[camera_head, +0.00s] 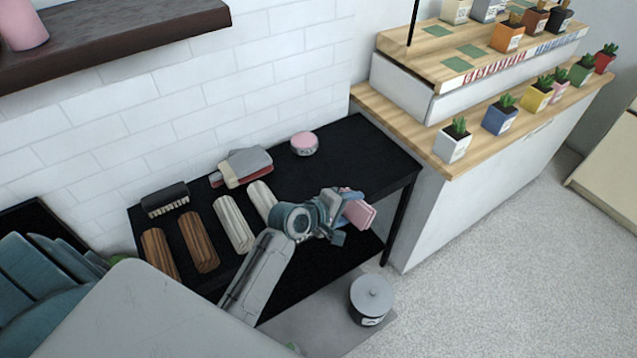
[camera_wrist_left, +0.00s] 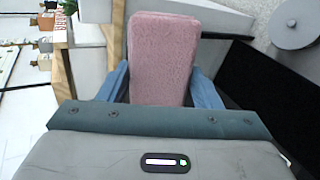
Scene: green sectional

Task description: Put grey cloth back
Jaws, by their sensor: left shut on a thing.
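The grey cloth (camera_head: 248,161) lies on top of a small pile with red and cream pieces, on the black table (camera_head: 345,150) near the tiled wall. My left gripper (camera_head: 342,208) is over the table's right part, away from that pile. It is shut on a pink cloth-like block (camera_head: 360,214). The left wrist view shows this pink block (camera_wrist_left: 163,58) between the two blue fingers (camera_wrist_left: 163,88). My right gripper is not in view.
A dark brush (camera_head: 165,199), brown rolls (camera_head: 199,241) and pale rolls (camera_head: 233,224) lie on the table's left part. A round pink-topped tin (camera_head: 304,143) stands at the back. A grey lidded bin (camera_head: 371,299) stands below. Potted plants line the wooden counter (camera_head: 440,150) at right.

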